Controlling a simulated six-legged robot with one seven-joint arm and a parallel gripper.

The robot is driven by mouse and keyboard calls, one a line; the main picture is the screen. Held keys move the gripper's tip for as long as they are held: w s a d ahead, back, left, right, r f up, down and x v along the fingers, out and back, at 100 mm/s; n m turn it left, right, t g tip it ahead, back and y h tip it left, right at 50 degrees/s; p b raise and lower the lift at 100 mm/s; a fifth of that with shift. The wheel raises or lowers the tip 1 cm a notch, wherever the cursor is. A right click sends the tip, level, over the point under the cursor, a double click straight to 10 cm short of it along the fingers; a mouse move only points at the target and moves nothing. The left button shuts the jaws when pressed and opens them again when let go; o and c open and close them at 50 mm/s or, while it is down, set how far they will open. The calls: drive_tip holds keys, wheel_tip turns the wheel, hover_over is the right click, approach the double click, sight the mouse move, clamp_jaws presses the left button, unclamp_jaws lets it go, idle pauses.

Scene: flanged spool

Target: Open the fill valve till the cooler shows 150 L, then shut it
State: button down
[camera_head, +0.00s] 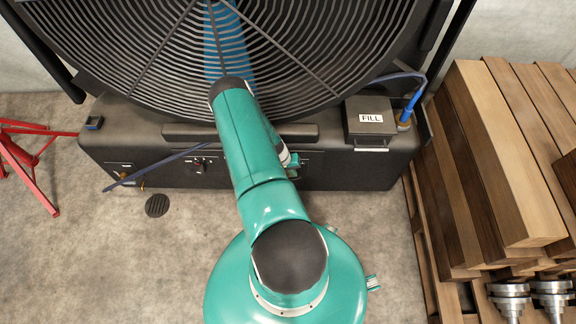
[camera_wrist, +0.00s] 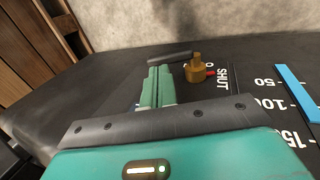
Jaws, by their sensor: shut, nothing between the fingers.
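The black cooler (camera_head: 345,172) stands across the head view under its large round grille. In the wrist view a brass valve fitting (camera_wrist: 198,72) with a small red part sits beside printing that reads SHUT. A dark grey bar (camera_wrist: 170,57), perhaps its lever, extends left from it. My gripper (camera_wrist: 158,72) is shut and empty, its green fingers just short of the bar. I cannot tell if they touch. A scale marked 50, 100 and 150 is to the right, with a blue strip (camera_wrist: 297,92) alongside; its exact level is unclear.
A box labelled FILL (camera_head: 370,118) sits on the cooler's right top, by a blue hose (camera_head: 411,103). Stacked timber (camera_head: 505,165) and metal parts (camera_head: 530,298) are at right. A red stand (camera_head: 25,155) is at left. A floor drain (camera_head: 157,205) lies in front.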

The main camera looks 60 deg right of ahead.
sight(299, 177)
drive_tip(key=shift+x, duration=1.2)
drive_tip(key=shift+s+d+f+t+y, duration=0.3)
drive_tip(key=shift+s+t+y, duration=0.1)
drive_tip(key=shift+t, duration=0.3)
drive_tip(key=shift+s+d+f, duration=0.2)
drive_tip(key=shift+s+f, duration=0.2)
drive_tip(key=shift+f, duration=0.15)
drive_tip(key=shift+r, duration=0.1)
